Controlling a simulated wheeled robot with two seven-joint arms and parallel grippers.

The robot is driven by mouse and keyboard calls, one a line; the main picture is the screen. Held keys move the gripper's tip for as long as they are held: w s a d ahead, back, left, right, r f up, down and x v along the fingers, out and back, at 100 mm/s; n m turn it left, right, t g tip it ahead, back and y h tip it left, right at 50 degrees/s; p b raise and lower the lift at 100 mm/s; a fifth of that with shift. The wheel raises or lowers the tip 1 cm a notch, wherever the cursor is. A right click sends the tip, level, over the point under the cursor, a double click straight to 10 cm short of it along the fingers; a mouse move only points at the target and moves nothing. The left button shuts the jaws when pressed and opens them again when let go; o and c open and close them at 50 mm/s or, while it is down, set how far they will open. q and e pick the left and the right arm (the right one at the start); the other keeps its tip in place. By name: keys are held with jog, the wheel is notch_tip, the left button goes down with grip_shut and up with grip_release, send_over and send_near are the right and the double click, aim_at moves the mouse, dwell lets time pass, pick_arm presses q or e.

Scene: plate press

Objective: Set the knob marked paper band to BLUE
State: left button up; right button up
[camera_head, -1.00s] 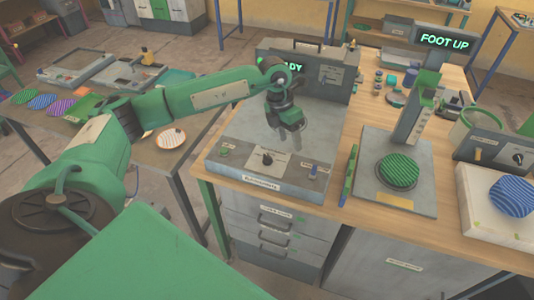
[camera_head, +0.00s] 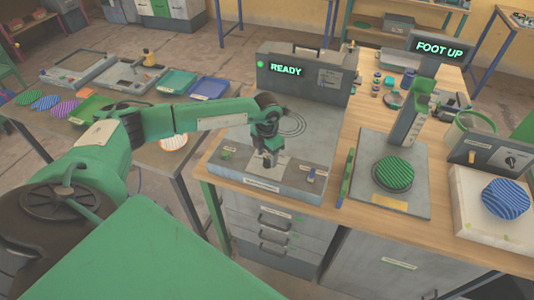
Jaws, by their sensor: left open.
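My left gripper (camera_head: 268,160) is open and points down over the front panel of the grey machine (camera_head: 220,170). It hides the dark knob at the middle of that panel, so I cannot see the knob's setting or whether the fingers touch it. A pale label plate (camera_head: 285,166) shows partly beside the fingers. Another dark knob (camera_head: 511,160) sits on a grey box (camera_head: 480,156) at the far right. The labels are too small to read, so I cannot tell which knob is marked paper band. My right gripper is not in view.
A display (camera_head: 286,70) behind the panel reads READY; another (camera_head: 438,48) reads FOOT UP. A green striped disc (camera_head: 394,173) lies on the press, and a blue striped one (camera_head: 506,198) on a white block.

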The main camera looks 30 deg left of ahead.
pick_arm(q)
jog(key=shift+f, duration=0.8)
jog(key=c, duration=1)
jog(key=shift+f+m+b, duration=0.15)
jog(key=shift+m+b, duration=0.45)
jog(key=shift+b, duration=0.3)
jog(key=m+b, duration=0.6)
jog(key=b, duration=0.2)
jog(key=shift+w+a+m, duration=0.1)
jog(key=shift+m, duration=0.3)
jog(key=shift+r+m+b, duration=0.2)
jog(key=shift+m+b, duration=1.7)
